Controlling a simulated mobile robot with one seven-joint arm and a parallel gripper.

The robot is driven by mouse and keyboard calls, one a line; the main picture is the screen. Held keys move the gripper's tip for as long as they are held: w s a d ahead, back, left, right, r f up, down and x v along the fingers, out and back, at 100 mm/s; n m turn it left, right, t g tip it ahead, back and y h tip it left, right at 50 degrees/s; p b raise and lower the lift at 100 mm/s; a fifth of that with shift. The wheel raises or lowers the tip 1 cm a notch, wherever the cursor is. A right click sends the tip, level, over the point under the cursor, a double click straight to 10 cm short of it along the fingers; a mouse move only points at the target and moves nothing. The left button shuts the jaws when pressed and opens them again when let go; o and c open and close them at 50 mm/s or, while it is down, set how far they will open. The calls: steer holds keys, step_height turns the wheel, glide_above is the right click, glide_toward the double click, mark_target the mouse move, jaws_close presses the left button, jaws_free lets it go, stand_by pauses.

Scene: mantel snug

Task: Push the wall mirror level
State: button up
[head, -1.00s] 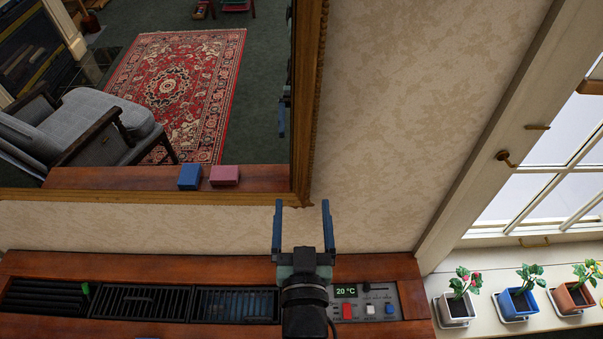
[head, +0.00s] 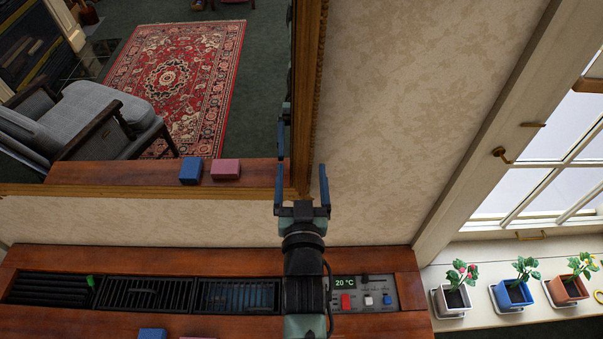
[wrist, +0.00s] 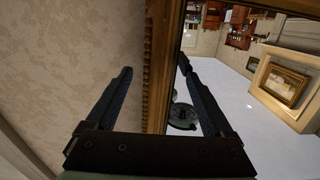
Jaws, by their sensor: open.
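The wall mirror (head: 309,100) has a gilt wooden frame and fills the upper left of the head view. Its lower right corner and right edge show. Its bottom edge slopes only slightly in this view; I cannot judge its true tilt. My gripper (head: 301,182) is open at the lower right corner, one finger over the mirror side and the other over the wall. In the wrist view the frame's edge (wrist: 160,70) runs between the fingers of my gripper (wrist: 155,68). Contact with the frame cannot be made out.
Below is a wooden ledge (head: 385,260) with dark grilles (head: 145,294) and a control panel (head: 365,293). A blue box (head: 152,334) sits at its front. Potted plants (head: 514,290) stand on the windowsill at right. The wall right of the mirror is clear.

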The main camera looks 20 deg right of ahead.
steer(key=shift+c, duration=0.3)
jaws_close()
stand_by(0.4)
